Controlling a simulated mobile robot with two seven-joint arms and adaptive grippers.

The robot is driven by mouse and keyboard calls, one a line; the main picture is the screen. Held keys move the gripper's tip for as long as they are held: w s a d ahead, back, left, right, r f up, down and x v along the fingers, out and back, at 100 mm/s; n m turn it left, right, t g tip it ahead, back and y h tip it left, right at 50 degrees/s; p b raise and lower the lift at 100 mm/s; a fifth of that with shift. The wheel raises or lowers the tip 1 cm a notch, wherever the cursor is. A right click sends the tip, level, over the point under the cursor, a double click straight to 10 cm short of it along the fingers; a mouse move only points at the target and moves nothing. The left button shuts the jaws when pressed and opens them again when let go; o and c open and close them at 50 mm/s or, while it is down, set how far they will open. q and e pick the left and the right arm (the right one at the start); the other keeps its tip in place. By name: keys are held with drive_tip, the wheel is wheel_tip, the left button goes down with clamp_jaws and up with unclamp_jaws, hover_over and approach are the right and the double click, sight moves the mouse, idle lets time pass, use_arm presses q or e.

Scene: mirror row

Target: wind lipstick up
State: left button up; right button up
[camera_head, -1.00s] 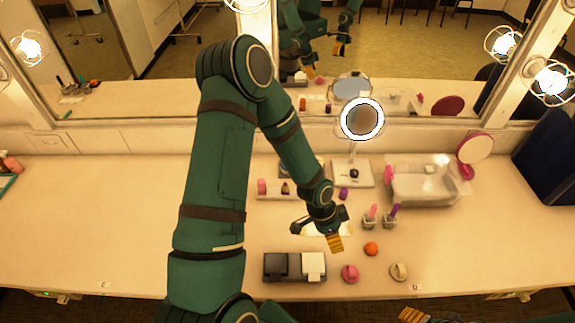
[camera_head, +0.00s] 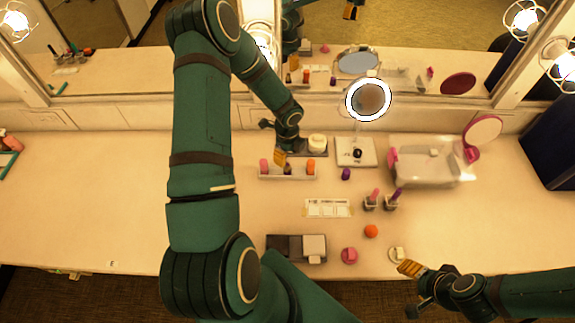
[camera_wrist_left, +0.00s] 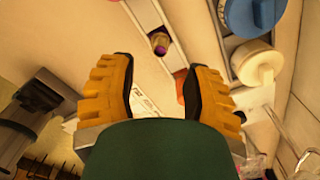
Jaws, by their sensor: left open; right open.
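A shallow white tray (camera_head: 300,177) stands toward the back of the counter and holds small upright items. A dark, slim item (camera_head: 287,169), which looks like the lipstick, is in its middle. In the left wrist view the lipstick (camera_wrist_left: 160,42) shows a purple tip and lies beyond the fingertips. My left gripper (camera_head: 281,157) is open and empty above the tray, pointing down. The left wrist view shows its two yellow fingers apart (camera_wrist_left: 160,85). My right gripper (camera_head: 408,268) is open and empty over the counter's front edge.
The tray also holds a pink item (camera_head: 264,165) and an orange item (camera_head: 311,166). A white jar (camera_head: 317,144) stands behind it. A lit round mirror (camera_head: 369,100) and a clear box (camera_head: 432,168) are to the right. The left counter is mostly clear.

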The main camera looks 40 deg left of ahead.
sight(288, 165)
use_arm(q)
wheel_tip(288, 165, down, 6)
drive_tip(key=shift+f, duration=0.1)
idle(0.4)
clamp_jaws()
